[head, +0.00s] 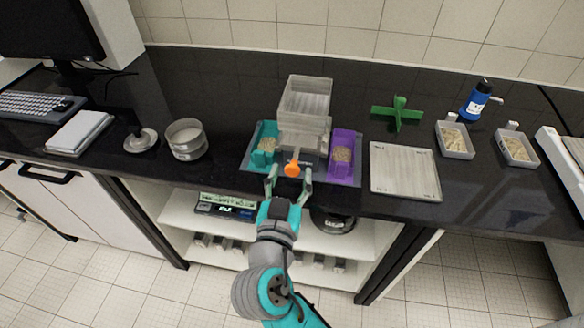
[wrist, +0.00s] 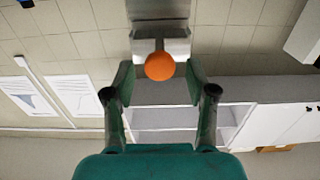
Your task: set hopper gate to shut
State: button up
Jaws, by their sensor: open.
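The hopper (head: 305,105) is a clear, pale box standing on a grey tray (head: 255,180) near the counter's front edge. An orange knob (head: 292,170) sticks out at the front of its base; I take it to be the gate's handle. In the wrist view the orange knob (wrist: 159,66) sits at the end of a grey metal part (wrist: 160,42). My gripper (head: 289,177) is open, its fingers pointing at the hopper. In the wrist view my gripper (wrist: 160,82) has one finger on each side of the knob, with a gap on both sides. The gate plate itself cannot be made out.
A teal bin (head: 264,146) and a purple bin (head: 341,172), both with grains, flank the hopper. A round sieve (head: 186,139) stands left. A pale board (head: 405,171), a green cross-shaped piece (head: 397,113) and small trays (head: 455,140) are right.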

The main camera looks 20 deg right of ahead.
jog(key=shift+x, duration=1.1)
grip_shut()
